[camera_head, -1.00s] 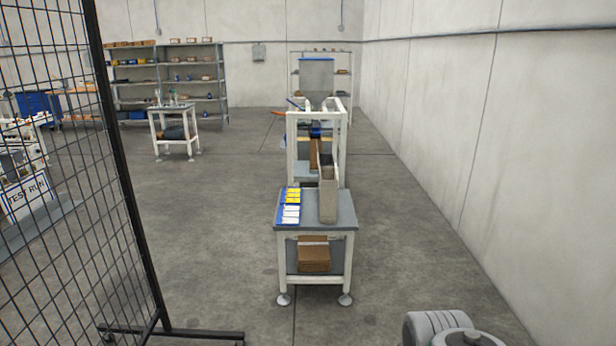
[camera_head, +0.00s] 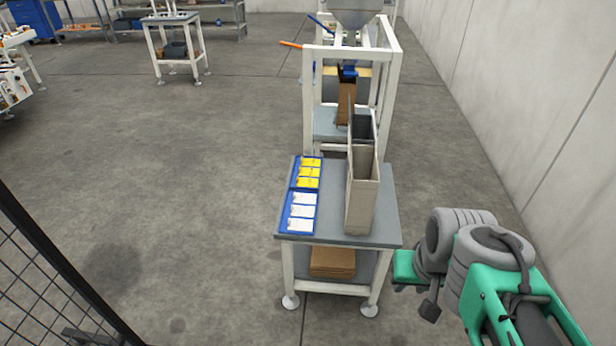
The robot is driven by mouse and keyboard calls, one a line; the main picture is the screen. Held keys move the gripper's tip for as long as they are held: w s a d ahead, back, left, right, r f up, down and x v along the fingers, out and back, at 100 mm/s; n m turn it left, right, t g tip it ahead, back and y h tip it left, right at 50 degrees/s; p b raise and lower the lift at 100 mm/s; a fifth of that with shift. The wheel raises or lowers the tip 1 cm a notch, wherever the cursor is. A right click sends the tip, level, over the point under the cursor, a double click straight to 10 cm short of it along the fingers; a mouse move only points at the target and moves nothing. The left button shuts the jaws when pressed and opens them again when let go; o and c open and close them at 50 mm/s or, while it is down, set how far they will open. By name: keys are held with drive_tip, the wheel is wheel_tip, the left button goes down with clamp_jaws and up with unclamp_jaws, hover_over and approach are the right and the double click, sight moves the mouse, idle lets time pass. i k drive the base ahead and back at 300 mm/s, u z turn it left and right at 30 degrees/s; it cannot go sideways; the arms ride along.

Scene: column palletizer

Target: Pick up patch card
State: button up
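Two small blue trays lie on the left of the near table's top. The far one holds several yellow cards (camera_head: 309,173), and the near one holds several white cards (camera_head: 302,212). I cannot tell from their faces which are patch cards. My arm, with grey ribbed joints and green links, is at the lower right, to the right of the table and apart from the cards. I cannot make out any gripper fingers there.
The near table (camera_head: 385,228) also bears a tall open beige box at its right, with flat brown cardboard on the shelf below. A white frame with a hopper (camera_head: 393,75) stands behind. A mesh fence is at lower left. Open floor (camera_head: 190,180) lies left of the table.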

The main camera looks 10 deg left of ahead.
sight(295, 210)
drive_tip(key=i, duration=1.3)
drive_tip(key=u, duration=3.8)
